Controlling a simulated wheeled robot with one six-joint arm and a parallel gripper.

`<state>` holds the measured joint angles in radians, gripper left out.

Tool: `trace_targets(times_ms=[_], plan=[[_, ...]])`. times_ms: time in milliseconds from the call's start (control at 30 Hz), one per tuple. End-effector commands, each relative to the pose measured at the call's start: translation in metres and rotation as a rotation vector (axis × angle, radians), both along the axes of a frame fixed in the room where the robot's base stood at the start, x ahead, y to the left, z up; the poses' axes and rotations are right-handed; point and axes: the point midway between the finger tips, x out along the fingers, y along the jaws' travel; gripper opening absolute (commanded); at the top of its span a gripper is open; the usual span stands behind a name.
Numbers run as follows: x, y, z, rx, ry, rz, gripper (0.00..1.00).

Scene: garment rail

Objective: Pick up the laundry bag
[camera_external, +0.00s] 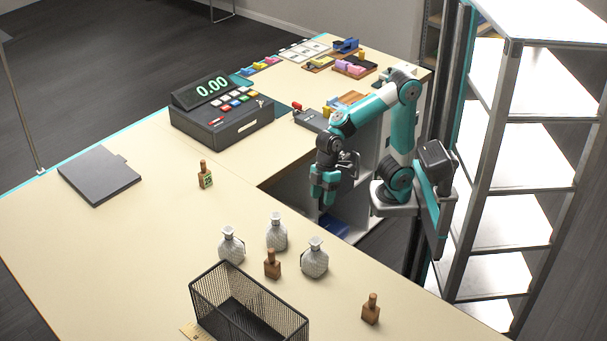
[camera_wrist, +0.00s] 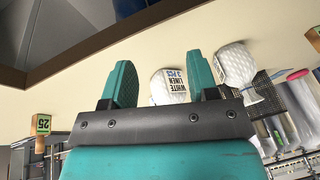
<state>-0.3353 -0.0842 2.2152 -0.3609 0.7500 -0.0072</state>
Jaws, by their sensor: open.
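Three white, textured laundry bags with tied necks stand in a group on the counter: a left one (camera_external: 231,245), a back one (camera_external: 276,232) and a right one (camera_external: 314,259). My gripper (camera_external: 322,192) is open and empty, behind the bags and beyond the counter's inner edge, apart from them. In the wrist view my gripper's fingers (camera_wrist: 160,78) are spread. Beyond them shows a white bag (camera_wrist: 169,84) labelled "WHITE LINEN 3 PCS", partly hidden by the right finger. Another white bag (camera_wrist: 238,66) shows right of that finger. I cannot match these two to the external view.
A black mesh basket (camera_external: 250,302) stands in front of the bags. Wooden number tags (camera_external: 272,264) stand nearby, one at right (camera_external: 371,309) and one farther back (camera_external: 205,175). A cash register (camera_external: 222,122) and dark folder (camera_external: 100,175) lie beyond. Shelving (camera_external: 540,155) rises at right.

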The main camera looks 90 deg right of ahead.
Motion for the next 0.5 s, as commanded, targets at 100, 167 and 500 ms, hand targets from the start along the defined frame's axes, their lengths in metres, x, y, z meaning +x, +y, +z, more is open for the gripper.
trace_targets(times_ms=[100, 167, 500], plan=[[0.079, 0.034, 0.068, -0.021, -0.084, -0.012, 0.54], [0.115, 0.052, 0.091, -0.026, -0.127, -0.024, 0.54], [0.225, 0.126, 0.154, -0.022, -0.28, -0.078, 0.54]])
